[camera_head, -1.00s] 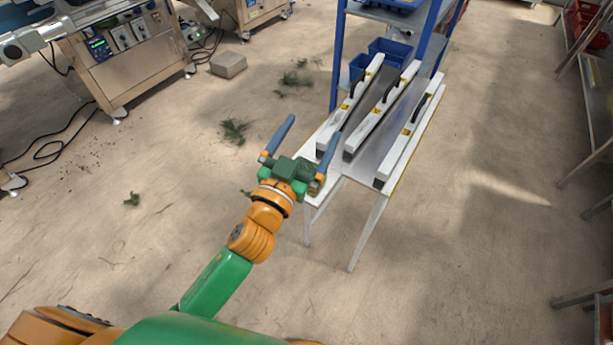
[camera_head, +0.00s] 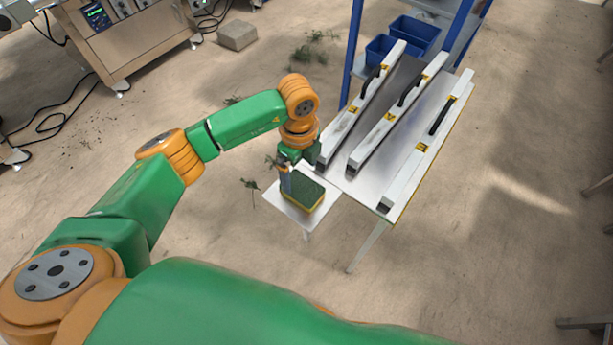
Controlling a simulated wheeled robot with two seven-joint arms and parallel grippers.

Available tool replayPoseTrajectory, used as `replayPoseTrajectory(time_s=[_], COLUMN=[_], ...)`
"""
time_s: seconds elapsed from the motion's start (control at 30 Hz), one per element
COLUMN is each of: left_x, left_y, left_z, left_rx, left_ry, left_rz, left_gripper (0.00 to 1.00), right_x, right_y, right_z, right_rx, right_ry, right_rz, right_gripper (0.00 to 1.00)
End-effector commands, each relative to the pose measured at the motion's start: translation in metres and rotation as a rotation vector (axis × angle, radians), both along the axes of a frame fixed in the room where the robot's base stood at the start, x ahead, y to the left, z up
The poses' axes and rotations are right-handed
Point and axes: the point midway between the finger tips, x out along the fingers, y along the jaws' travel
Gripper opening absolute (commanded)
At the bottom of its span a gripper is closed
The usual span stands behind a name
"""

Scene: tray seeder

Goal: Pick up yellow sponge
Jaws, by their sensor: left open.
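My left gripper (camera_head: 291,176) points down at the far left side of the sponge. It is open, with one finger visible beside the sponge; the other finger is hidden. I cannot tell whether the finger touches the sponge. My right gripper is not in view.
Several long white bars with black handles (camera_head: 400,124) lie on the table right of the gripper. Blue bins (camera_head: 412,32) stand on a blue-framed rack behind. A grey block (camera_head: 237,36) and plant scraps lie on the floor.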

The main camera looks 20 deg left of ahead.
Motion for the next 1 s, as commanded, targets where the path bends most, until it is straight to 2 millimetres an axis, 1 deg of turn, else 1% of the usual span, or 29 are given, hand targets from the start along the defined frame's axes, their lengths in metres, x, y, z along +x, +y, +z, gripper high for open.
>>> replayPoseTrajectory(time_s=[0.03, 0.13, 0.2, 0.23, 0.3, 0.47, 0.5, 0.57, 0.6, 0.67, 0.7, 0.73, 0.77, 0.8, 1.0], left_x=[-0.003, -0.006, -0.005, -0.005, -0.005, -0.005, -0.005, -0.005, -0.005, -0.005, -0.005, -0.005, -0.005, -0.005, -0.005], left_y=[0.000, -0.001, -0.001, -0.002, -0.002, -0.002, -0.002, -0.002, -0.002, -0.002, -0.002, -0.002, -0.002, -0.002, -0.002], left_z=[-0.006, -0.027, -0.041, -0.044, -0.049, -0.049, -0.049, -0.049, -0.049, -0.049, -0.048, -0.048, -0.048, -0.048, -0.046], left_rx=[-0.001, -0.001, -0.003, -0.004, -0.004, -0.005, -0.005, -0.006, -0.006, -0.006, -0.006, -0.006, -0.006, -0.006, -0.007], left_ry=[0.004, 0.006, 0.003, 0.003, 0.001, 0.000, 0.000, 0.000, 0.000, 0.000, 0.000, 0.000, 0.000, 0.000, -0.001], left_rz=[-0.001, -0.002, -0.002, -0.002, -0.004, -0.005, -0.005, -0.005, -0.005, -0.005, -0.005, -0.005, -0.005, -0.005, -0.005], left_gripper=[1.00, 1.00, 1.00, 1.00, 1.00, 1.00, 0.95, 0.78, 0.68, 0.51, 0.41, 0.33, 0.29, 0.20, 0.20], right_x=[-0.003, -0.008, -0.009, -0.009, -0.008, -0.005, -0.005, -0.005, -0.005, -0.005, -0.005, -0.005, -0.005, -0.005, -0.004], right_y=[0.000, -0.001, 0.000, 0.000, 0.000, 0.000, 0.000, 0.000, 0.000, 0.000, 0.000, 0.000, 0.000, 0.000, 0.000], right_z=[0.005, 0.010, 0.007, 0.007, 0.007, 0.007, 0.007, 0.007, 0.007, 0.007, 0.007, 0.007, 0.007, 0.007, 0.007], right_rx=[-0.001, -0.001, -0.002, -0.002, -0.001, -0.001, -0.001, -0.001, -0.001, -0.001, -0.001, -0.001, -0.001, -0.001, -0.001], right_ry=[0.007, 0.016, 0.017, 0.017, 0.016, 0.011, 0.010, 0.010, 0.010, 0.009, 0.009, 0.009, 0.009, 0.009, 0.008], right_rz=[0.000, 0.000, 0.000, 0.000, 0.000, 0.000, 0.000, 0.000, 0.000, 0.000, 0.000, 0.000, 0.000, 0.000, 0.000], right_gripper=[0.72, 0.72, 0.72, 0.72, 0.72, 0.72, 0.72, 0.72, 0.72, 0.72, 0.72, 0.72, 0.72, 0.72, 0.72])
